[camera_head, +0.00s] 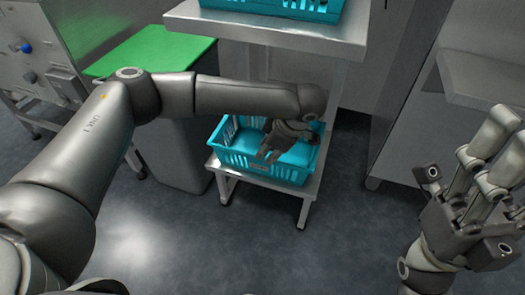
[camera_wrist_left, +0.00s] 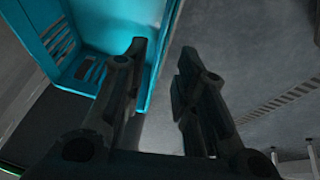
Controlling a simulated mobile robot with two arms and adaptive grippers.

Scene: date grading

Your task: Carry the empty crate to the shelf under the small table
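An empty teal crate (camera_head: 238,159) with slotted walls sits on the low shelf (camera_head: 215,163) under the small table's metal top (camera_head: 340,30). My left gripper (camera_head: 266,155) reaches in under the top and hangs over the crate, hiding part of its interior and far right side. In the left wrist view its two fingers (camera_wrist_left: 160,85) are apart, with teal crate wall (camera_wrist_left: 90,35) beside and behind the left finger. Nothing is seen gripped between them. My right gripper (camera_head: 500,140) is at the right edge, fingers apart and empty, far from the crate.
Another teal crate (camera_head: 285,8) stands on the table top, cut off by the frame. A bin with a green lid (camera_head: 150,50) is close on the left. A metal cabinet (camera_head: 420,130) is on the right. The grey floor (camera_head: 250,245) in front is clear.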

